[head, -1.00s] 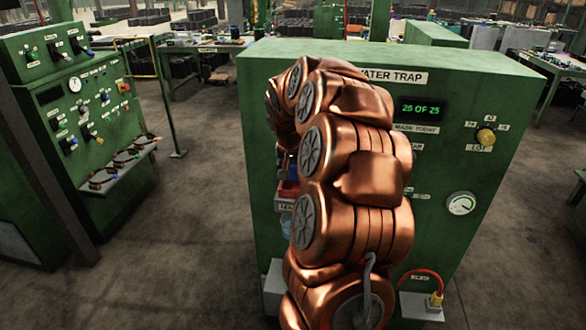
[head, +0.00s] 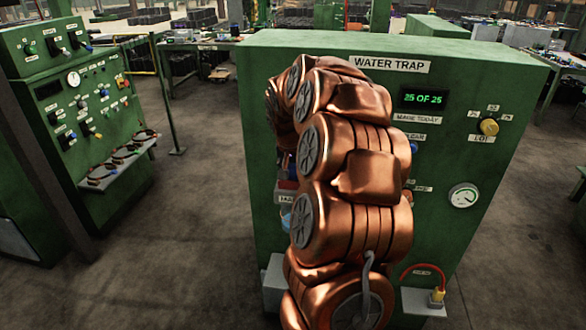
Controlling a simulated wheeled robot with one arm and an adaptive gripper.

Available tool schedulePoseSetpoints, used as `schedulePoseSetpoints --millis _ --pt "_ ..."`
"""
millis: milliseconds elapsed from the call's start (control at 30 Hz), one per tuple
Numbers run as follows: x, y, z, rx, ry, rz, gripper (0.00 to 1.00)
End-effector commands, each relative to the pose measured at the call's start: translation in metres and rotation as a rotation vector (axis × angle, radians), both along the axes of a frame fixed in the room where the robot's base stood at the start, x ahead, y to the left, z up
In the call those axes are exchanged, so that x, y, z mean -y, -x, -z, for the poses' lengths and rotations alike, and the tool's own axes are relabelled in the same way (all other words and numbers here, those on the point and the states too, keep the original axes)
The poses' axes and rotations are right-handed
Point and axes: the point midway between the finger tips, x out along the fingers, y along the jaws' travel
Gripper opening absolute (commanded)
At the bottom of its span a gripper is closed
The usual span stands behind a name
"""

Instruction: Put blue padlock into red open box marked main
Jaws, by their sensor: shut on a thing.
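My copper-coloured arm stands in front of a green cabinet (head: 470,130) labelled WATER TRAP and covers much of its front. My gripper is hidden behind the arm. A small red thing (head: 288,185) shows at the arm's left edge on the cabinet front, with a partly covered label (head: 286,198) below it. I cannot tell whether it is the red open box or read its marking. A light blue thing (head: 287,220) shows just below, mostly hidden. I cannot tell whether it is the blue padlock.
The cabinet carries a green display (head: 424,99), a yellow knob (head: 488,127), a round gauge (head: 463,197) and a grey ledge with a red cable (head: 423,268). A green control panel (head: 85,130) with a shelf stands at left. Bare floor lies between them.

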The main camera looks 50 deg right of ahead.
Motion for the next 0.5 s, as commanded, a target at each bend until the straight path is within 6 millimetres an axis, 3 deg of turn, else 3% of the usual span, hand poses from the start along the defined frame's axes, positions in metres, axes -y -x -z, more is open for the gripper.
schedulePoseSetpoints --millis 167,200,433,500 --pt "-0.0021 0.0022 0.0086 -0.013 -0.012 0.001 0.12" --pt "-0.0022 0.0024 0.0091 -0.014 -0.012 0.001 0.55" --pt "-0.003 0.0026 0.0101 -0.016 -0.013 0.0 0.79" --pt "-0.0029 0.0024 0.0093 -0.015 -0.013 0.0 0.81"
